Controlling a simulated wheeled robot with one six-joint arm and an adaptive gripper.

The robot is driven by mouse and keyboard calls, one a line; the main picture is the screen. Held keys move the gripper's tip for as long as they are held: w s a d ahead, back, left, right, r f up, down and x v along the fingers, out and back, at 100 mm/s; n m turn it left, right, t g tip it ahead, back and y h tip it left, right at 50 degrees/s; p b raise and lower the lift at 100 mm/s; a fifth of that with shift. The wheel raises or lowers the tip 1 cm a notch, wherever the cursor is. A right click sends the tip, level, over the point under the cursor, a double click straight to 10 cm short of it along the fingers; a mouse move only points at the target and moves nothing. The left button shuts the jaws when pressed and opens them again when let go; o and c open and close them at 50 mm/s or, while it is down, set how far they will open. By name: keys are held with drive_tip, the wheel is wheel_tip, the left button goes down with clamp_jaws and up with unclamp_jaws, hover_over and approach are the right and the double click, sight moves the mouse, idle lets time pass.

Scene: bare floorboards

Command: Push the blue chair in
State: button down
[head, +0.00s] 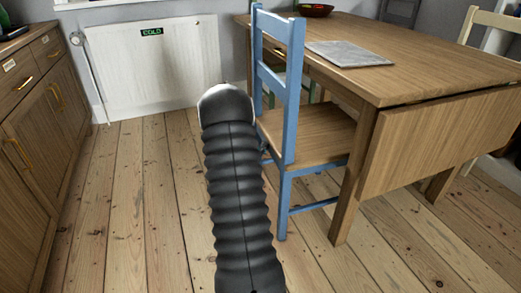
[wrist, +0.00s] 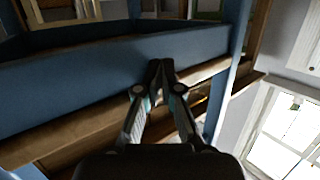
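The blue chair (head: 289,90) stands upright at the left side of the wooden table (head: 430,70), with its back to the left and its wooden seat (head: 310,135) partly under the tabletop. My arm rises in front of the chair's left side in the head view and hides my gripper there. In the wrist view, my gripper (wrist: 160,68) has its fingertips together with nothing seen between them. A blue board of the chair (wrist: 75,75) fills much of that view behind the fingers. I cannot tell whether the fingertips touch it.
A white radiator (head: 155,65) with a green "COLD" label is on the back wall. Wooden cabinets (head: 40,110) line the left. A grey mat (head: 348,53) and a bowl (head: 315,10) lie on the table. A cream chair (head: 495,22) is at far right. Floorboards between cabinets and chair are clear.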

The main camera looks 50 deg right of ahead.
drive_tip(key=shift+s+d, duration=0.45)
drive_tip(key=shift+d, duration=0.2)
drive_tip(key=shift+s+d, duration=0.45)
drive_tip(key=shift+d, duration=0.2)
drive_tip(key=shift+w+a, duration=0.1)
drive_tip(key=shift+w+a, duration=0.4)
drive_tip(key=shift+a, duration=0.25)
drive_tip(key=shift+w+a, duration=0.4)
drive_tip(key=shift+a, duration=0.2)
drive_tip(key=w+a+r+p, duration=0.3)
drive_tip(key=a+r, duration=0.1)
drive_tip(key=a, duration=0.1)
drive_tip(key=shift+w, duration=0.1)
